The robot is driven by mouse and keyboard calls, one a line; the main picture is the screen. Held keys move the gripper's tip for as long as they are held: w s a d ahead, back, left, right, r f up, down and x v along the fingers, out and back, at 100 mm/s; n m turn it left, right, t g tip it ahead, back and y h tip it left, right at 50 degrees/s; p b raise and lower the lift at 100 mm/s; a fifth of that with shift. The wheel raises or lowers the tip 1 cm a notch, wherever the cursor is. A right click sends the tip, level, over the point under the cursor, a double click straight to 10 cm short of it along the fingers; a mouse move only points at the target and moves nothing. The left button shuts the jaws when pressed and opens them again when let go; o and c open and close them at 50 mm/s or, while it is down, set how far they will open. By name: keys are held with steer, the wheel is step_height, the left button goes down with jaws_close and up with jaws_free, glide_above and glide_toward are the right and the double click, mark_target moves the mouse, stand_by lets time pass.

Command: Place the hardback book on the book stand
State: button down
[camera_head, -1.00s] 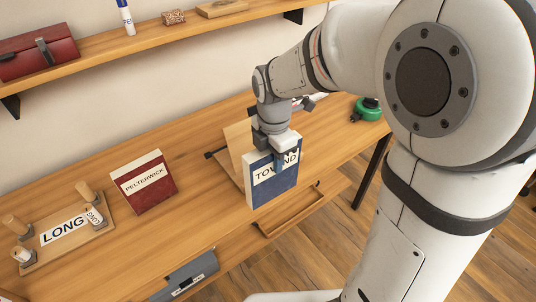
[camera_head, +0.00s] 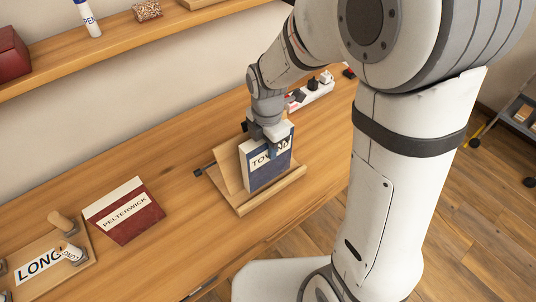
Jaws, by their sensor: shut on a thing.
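The blue hardback book (camera_head: 262,176), with a white label partly covered by a finger, stands nearly upright at the wooden book stand (camera_head: 243,206). My gripper (camera_head: 276,142) is shut on the book's top edge. The book is in front of the stand's back board and above its ledge; I cannot tell whether its lower edge touches the ledge. Part of the back board is hidden behind the book.
A red book labelled PELTERWICK (camera_head: 125,212) lies left of the stand. A pegged wooden board (camera_head: 72,262) is at the lower left. A white power strip (camera_head: 312,95) lies behind my gripper. A wall shelf (camera_head: 120,50) runs above. Bare desk lies between red book and stand.

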mark_target(257, 169)
steer(key=shift+s+f, duration=0.1)
steer(key=shift+f, duration=1.85)
steer(key=shift+f, duration=0.15)
steer(key=c, duration=1.1)
jaws_free()
